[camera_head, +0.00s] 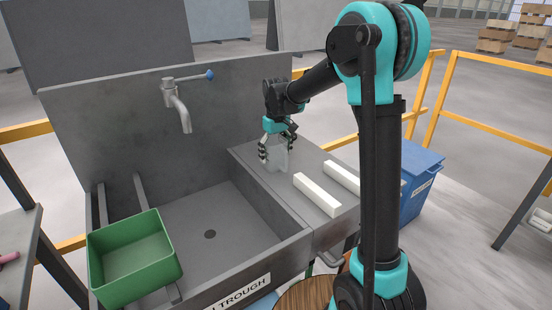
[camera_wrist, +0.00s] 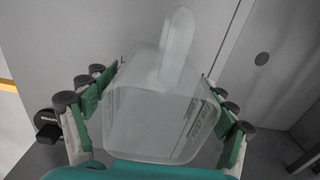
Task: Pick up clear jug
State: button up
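The clear jug (camera_head: 279,157) is a see-through container at the left end of the raised stone slab, beside the trough. In the wrist view the jug (camera_wrist: 150,115) fills the middle, with its pale handle (camera_wrist: 177,45) pointing up the picture and dark print on its walls. My gripper (camera_head: 277,147) is over the jug, pointing down, with its fingers on opposite sides. In the wrist view the gripper's green-and-white fingers (camera_wrist: 155,105) flank the jug closely. I cannot tell whether both press on it, or whether its base rests on the slab.
Two white bars (camera_head: 317,194) (camera_head: 342,177) lie on the slab (camera_head: 262,160) right of the jug. The grey trough (camera_head: 205,205) is to the left, with a green bin (camera_head: 133,257) in front. A tap (camera_head: 178,105) sticks out from the back wall. A blue bin (camera_head: 422,180) stands at right.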

jog(key=c, duration=0.8)
jog(key=shift+r, duration=0.1)
